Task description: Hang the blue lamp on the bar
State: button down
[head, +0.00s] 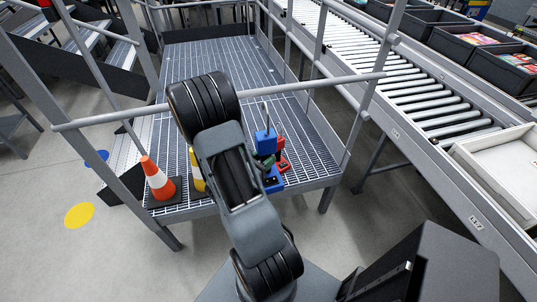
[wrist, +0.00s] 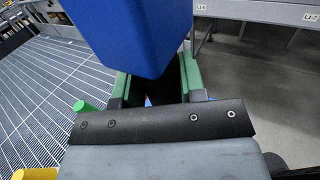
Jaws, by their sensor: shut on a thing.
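The blue lamp (head: 265,142) has a blue upper body with a thin upright piece above it, and a blue lower part. In the head view it is right of my arm and looks upright. My gripper (head: 266,161) is shut on its dark middle. In the wrist view the green fingers of my gripper (wrist: 153,85) stand either side of this dark part, and the lamp's blue body (wrist: 145,35) fills the top centre. The grey bar (head: 310,91) crosses the head view above the lamp; my arm hides part of it. I cannot tell whether the lamp touches the grating.
A red lamp-like object (head: 283,162) stands just behind the blue lamp. An orange-and-white cone (head: 157,178) and a partly hidden yellow object (head: 197,170) are left. A green cylinder (wrist: 87,107) shows in the wrist view. A roller conveyor (head: 430,100) runs along the right.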

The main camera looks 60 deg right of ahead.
jog(key=shift+s+d+r+g, duration=0.2)
jog(key=shift+s+d+g, duration=0.1)
jog(key=shift+s, duration=0.1)
jog(key=w+d+f+b, duration=0.3)
jog(key=w+d, duration=0.7)
jog(key=w, duration=0.2)
jog(key=shift+f+b, duration=0.35)
jog(key=shift+f, duration=0.05)
dwell(0.8)
dwell(0.5)
jog(key=c, duration=0.6)
grip_release()
jog(key=shift+f, duration=0.1)
